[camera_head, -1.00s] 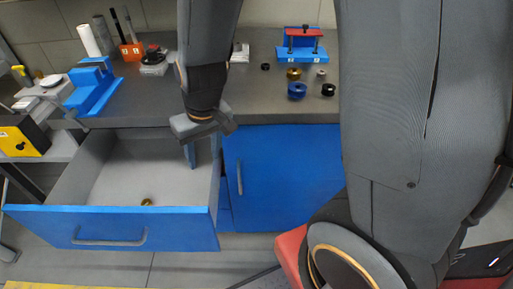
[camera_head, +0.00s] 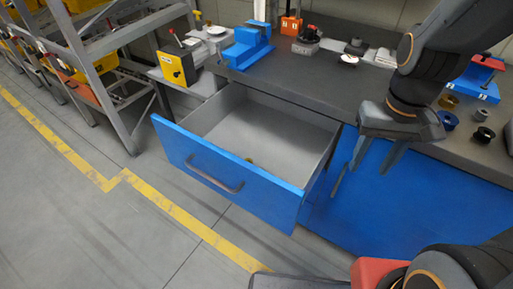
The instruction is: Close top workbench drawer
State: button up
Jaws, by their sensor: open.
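The top workbench drawer (camera_head: 228,172) is pulled well out from under the grey bench top. It has a blue front, a dark bar handle (camera_head: 214,174) and grey inner walls. A small brass-coloured part (camera_head: 249,160) lies inside, partly hidden by the drawer front. My gripper (camera_head: 374,170) is open and empty, with its fingers pointing down. In the picture it is to the right of the drawer, in front of the blue cabinet face. It appears apart from the drawer and its handle.
The workbench top (camera_head: 320,82) holds a blue vise (camera_head: 247,45), a blue ring (camera_head: 447,119) and other small parts. A yellow box (camera_head: 176,66) stands left of the bench. A metal shelf rack (camera_head: 105,70) is farther left. The floor before the drawer is clear, with yellow lines.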

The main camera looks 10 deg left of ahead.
aim_at(289, 145)
jog(key=u, duration=0.6)
jog(key=k, duration=0.7)
jog(key=u, duration=0.9)
